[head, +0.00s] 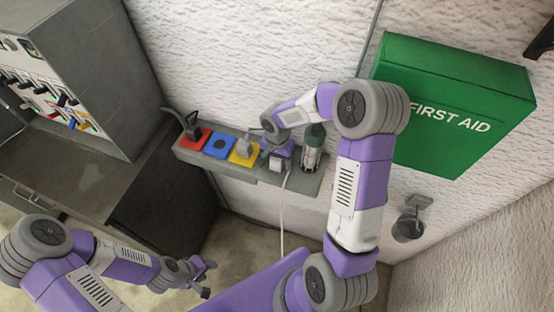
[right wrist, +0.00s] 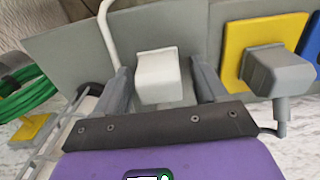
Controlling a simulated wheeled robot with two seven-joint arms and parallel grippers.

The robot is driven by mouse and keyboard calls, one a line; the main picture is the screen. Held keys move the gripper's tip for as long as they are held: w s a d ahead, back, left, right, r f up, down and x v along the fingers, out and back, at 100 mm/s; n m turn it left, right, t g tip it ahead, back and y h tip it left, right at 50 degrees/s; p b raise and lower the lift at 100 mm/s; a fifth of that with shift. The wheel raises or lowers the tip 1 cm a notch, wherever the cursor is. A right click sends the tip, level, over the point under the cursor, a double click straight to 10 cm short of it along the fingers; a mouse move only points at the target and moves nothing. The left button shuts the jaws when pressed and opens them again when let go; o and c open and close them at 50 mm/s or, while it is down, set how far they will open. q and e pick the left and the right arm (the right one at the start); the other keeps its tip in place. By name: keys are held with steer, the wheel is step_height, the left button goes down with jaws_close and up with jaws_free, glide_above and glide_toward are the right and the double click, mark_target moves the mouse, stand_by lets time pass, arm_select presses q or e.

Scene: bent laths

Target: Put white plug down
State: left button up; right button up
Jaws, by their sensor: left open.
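The white plug (right wrist: 158,75) sits between the two fingers of my right gripper (right wrist: 162,88) in the right wrist view, which look shut on it. It is close against the grey strip (right wrist: 85,45). In the head view the white plug (head: 276,165) is at the strip's front, right of the yellow square, partly hidden by my right gripper (head: 279,152). Its white cable (head: 282,215) hangs down towards the floor. Whether the plug touches the strip is hard to tell. My left gripper (head: 207,279) is open and empty at the lower left, away from the strip.
The strip carries a red square (head: 191,140), a blue square (head: 219,146) and a yellow square (head: 243,153) with a grey plug. A green-topped lamp-like object (head: 312,147) stands at its right end. A green first aid box (head: 450,100) hangs on the wall.

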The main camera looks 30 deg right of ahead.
steer(key=shift+r+p, duration=0.55)
steer(key=shift+p, duration=0.1)
step_height(320, 180, up, 12)
stand_by(0.5)
